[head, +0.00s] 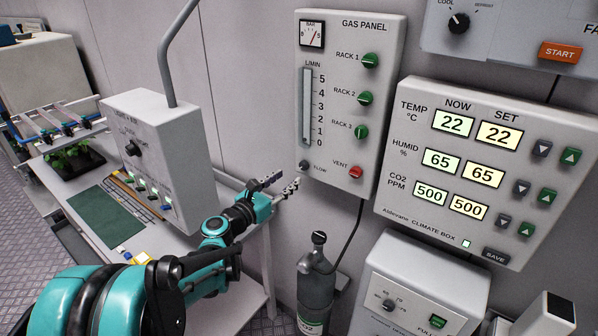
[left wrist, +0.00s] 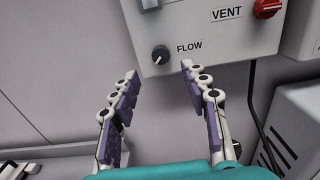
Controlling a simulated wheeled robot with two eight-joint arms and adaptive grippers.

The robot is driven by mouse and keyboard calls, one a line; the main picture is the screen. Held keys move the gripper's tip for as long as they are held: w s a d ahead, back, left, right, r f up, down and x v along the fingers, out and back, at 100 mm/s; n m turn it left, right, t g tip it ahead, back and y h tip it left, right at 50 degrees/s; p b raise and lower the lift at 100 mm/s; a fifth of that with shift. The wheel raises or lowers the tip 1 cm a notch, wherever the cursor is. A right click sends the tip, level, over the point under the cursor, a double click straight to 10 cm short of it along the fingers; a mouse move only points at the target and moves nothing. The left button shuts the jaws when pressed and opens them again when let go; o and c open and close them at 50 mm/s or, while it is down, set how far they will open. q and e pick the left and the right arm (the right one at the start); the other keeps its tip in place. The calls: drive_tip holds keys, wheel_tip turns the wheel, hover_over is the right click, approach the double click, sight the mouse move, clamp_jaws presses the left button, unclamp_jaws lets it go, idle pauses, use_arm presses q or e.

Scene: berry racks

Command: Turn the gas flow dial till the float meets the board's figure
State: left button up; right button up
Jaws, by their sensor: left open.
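The gas panel (head: 380,28) is a pale box on the wall. Its small dark flow dial (head: 304,165) sits at the lower left, under the L/MIN tube (head: 306,108) with a scale from 0 to 5. I cannot make out the float's position in the tube. I see no board with a target figure that I can identify. My left gripper (head: 284,183) is open and empty, just below and left of the dial. In the left wrist view, the dial (left wrist: 160,54) shows just beyond the gap between the open fingertips (left wrist: 158,72), not touched.
Green rack knobs (head: 366,98) and a red vent knob (head: 355,171) are on the same panel. The climate box (head: 398,165) hangs to the right. A gas cylinder (head: 315,285) stands below. A bench (head: 180,255) with a grey device (head: 165,120) is at left.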

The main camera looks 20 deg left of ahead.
sight(302, 167)
use_arm(q)
drive_tip(key=b+x, duration=0.1)
drive_tip(key=x, duration=0.4)
drive_tip(key=shift+w+d+f, duration=0.1)
drive_tip(key=shift+w+d, duration=0.05)
drive_tip(key=shift+w, duration=0.1)
drive_tip(key=shift+w+d, duration=0.25)
drive_tip(key=shift+w, duration=0.45)
clamp_jaws()
